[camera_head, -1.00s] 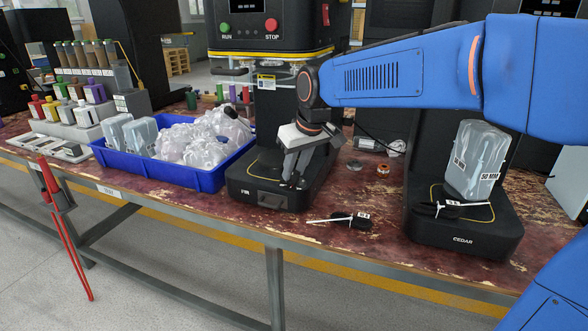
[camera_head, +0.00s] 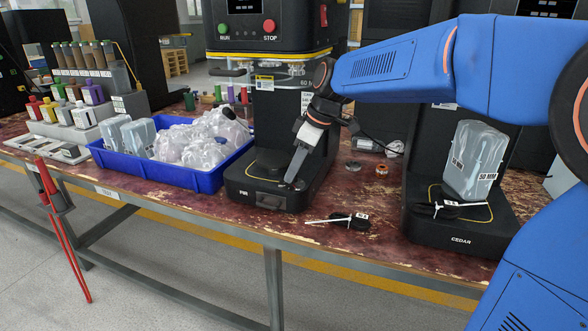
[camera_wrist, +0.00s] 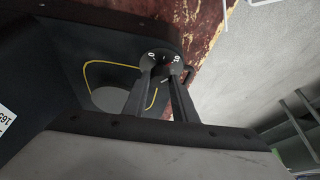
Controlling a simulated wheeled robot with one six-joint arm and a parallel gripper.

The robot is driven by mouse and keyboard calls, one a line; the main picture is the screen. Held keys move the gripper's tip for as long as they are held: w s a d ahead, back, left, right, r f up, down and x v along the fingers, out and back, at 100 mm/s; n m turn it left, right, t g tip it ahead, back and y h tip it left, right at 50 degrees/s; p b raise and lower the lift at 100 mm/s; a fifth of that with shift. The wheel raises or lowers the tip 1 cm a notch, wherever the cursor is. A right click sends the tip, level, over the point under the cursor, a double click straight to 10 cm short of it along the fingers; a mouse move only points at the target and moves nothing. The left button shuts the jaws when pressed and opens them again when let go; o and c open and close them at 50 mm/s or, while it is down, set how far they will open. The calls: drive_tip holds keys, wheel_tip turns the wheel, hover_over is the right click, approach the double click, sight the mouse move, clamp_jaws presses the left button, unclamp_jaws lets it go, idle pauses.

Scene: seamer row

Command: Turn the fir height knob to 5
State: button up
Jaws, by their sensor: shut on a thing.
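The fir seamer (camera_head: 262,192) is a black machine with "FIR" on its front base. Its height knob (camera_wrist: 162,57) is a small dark dial with white marks, among them a 0 and what looks like 10, at the base's corner in the wrist view. My gripper (camera_wrist: 164,68) is shut on the knob, with one finger on either side of it. In the head view my gripper (camera_head: 292,180) reaches down to the right front of the fir base, and the fingers largely hide the knob. I cannot read which number the knob points to.
A blue bin (camera_head: 205,178) of clear bags stands left of the fir base. A black tool (camera_head: 350,221) lies on the bench to its right. The cedar seamer (camera_head: 455,232) with a clear pouch (camera_head: 474,160) stands farther right.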

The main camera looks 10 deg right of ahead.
idle(0.5)
drive_tip(key=o, duration=1)
drive_tip(key=shift+o, duration=0.2)
drive_tip(key=v, duration=0.7)
drive_tip(key=shift+r, duration=0.25)
drive_tip(key=shift+d, duration=0.1)
